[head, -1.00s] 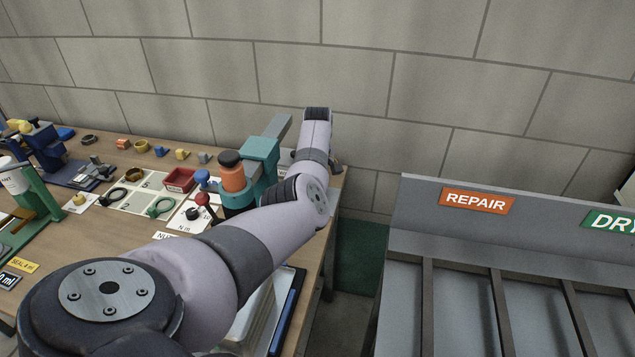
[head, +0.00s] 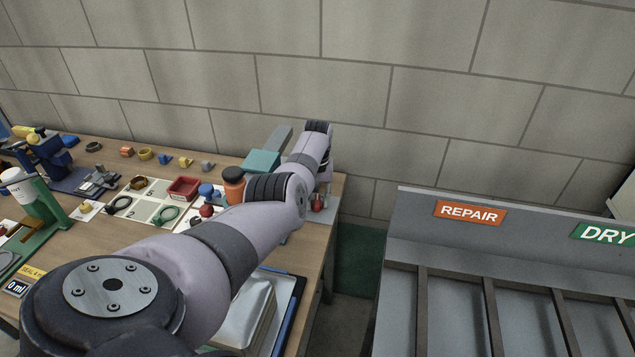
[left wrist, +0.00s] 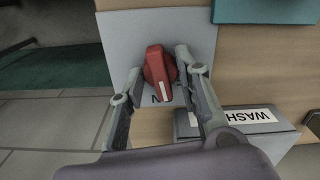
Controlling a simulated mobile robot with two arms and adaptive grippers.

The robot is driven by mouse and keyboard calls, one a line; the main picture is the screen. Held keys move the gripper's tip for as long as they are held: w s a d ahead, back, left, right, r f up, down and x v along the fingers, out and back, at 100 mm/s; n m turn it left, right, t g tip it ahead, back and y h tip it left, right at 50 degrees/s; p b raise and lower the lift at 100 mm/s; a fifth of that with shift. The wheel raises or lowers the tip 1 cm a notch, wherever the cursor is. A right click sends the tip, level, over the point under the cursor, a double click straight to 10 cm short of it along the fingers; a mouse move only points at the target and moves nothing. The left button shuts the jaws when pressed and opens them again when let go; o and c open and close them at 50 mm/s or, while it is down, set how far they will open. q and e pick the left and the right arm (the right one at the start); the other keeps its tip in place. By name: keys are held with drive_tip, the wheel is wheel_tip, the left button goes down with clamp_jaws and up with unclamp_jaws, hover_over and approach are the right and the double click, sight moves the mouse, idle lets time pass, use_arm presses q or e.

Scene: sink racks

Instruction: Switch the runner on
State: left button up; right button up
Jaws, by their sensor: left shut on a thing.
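A red rotary knob (left wrist: 154,68) with a white pointer mark sits on a light grey plate (left wrist: 115,40) in the left wrist view. My left gripper (left wrist: 160,62) is shut on the knob, one finger on each side. The white mark points down in that picture, near a partly hidden dark letter. In the head view the red knob (head: 318,203) shows at the table's right end, below my left wrist. My left gripper's fingers (head: 325,178) are mostly hidden there by the arm. My right gripper is not in view.
A box labelled WASH (left wrist: 245,118) lies close beside the gripper. A teal machine (head: 262,160), an orange bottle (head: 233,185) and a red tray (head: 184,188) stand left of my wrist. A grey rack with a REPAIR sign (head: 470,212) is at the right, across a floor gap.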

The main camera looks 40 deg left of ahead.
sight(317, 200)
use_arm(q)
drive_tip(key=shift+m, duration=1.1)
drive_tip(key=o, duration=1.2)
drive_tip(key=shift+c, duration=0.2)
wheel_tip(317, 200, up, 12)
